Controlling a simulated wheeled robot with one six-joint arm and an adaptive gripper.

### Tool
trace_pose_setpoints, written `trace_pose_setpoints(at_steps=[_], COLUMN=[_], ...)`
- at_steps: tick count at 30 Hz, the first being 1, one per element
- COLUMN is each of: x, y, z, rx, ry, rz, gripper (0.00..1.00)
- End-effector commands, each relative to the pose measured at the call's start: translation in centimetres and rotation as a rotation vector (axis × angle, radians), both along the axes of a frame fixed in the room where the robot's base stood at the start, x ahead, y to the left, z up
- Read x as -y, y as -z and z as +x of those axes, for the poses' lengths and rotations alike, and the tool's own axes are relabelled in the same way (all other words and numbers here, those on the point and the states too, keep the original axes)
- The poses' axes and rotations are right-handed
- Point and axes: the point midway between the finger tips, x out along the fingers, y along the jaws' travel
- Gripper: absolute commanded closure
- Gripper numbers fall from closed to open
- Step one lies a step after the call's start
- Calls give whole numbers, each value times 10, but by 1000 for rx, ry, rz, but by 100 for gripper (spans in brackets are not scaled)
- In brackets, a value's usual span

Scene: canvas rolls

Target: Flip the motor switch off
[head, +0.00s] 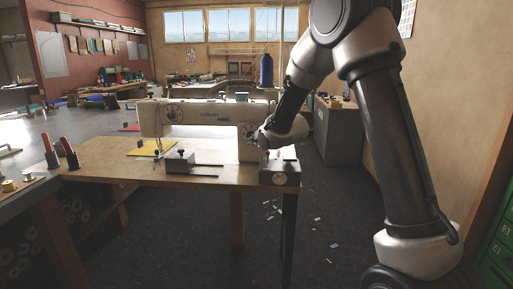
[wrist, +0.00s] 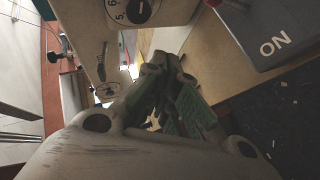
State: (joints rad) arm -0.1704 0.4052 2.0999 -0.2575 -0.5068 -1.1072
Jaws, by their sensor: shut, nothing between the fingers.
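The grey motor switch box (head: 292,176) sits at the right end of the sewing table, with a round mark on its front. In the wrist view the box (wrist: 262,22) is at the upper right, its face reading "ON". The switch lever itself is not clear in either view. My gripper (wrist: 168,68) is shut and empty, its green-padded fingers together, beside the box and apart from it in the wrist view. In the head view my gripper (head: 266,140) is by the right end of the sewing machine, above the box; its fingertips are hard to make out.
The white sewing machine (head: 205,112) stands on the wooden table (head: 110,160), close to my gripper. Its numbered dial (wrist: 140,10) shows at the top of the wrist view. A yellow sheet (head: 145,149) and a small metal block (head: 180,160) lie on the table. Scraps litter the dark floor (head: 330,215).

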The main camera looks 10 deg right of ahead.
Motion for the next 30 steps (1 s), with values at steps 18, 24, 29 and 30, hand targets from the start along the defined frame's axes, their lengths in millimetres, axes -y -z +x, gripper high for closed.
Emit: trace_pose_setpoints(at_steps=[18, 24, 29, 30], x=[32, 33, 33, 33], y=[-59, -61, -61, -61], z=[-63, -66, -66, -66], rx=[0, -1, -1, -2], ry=[3, 2, 2, 4], rz=[1, 0, 0, 3], gripper=[100, 100, 100, 100])
